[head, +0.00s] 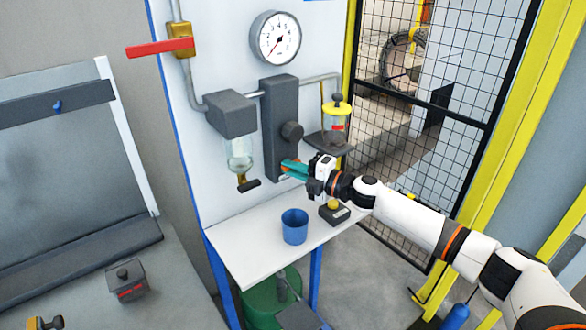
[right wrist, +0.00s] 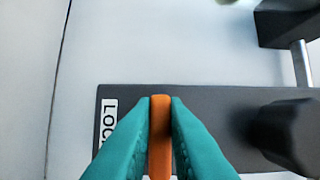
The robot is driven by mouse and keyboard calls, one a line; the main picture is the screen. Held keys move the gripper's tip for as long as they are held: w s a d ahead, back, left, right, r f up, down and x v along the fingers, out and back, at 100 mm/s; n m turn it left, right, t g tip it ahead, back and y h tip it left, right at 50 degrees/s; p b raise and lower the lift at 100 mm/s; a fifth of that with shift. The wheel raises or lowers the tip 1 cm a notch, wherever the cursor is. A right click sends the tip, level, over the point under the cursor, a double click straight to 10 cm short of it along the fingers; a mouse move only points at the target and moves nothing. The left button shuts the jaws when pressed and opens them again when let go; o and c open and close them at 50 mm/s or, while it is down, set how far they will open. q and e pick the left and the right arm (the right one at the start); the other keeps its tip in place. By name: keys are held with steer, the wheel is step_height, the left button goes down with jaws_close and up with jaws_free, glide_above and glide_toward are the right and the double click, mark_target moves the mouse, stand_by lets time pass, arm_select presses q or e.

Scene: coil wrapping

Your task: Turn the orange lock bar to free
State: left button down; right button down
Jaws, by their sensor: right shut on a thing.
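The orange lock bar (right wrist: 160,140) stands out from the dark grey block (head: 276,100) on the white panel. In the right wrist view it looks upright in the picture, edge-on between my teal fingers, beside a white label reading "LOC", partly covered. My right gripper (head: 293,168) is shut on the bar, one finger on each side. In the head view only a small orange bit shows at the fingertips, at the block's lower end. A round dark knob (head: 292,131) sits on the block above the gripper. My left gripper is not in view.
Below the gripper, a white shelf (head: 250,240) holds a blue cup (head: 294,226) and a dark box with a yellow button (head: 334,206). A clear bowl (head: 239,152) hangs left of the block, a yellow-topped oiler (head: 338,122) right. A pressure gauge (head: 277,38) and red-handled valve (head: 160,47) are above.

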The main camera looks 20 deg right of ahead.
steer(key=c, duration=1.4)
jaws_free()
steer(key=shift+c, duration=0.2)
steer(key=b+v, duration=0.4)
steer(key=v, duration=0.8)
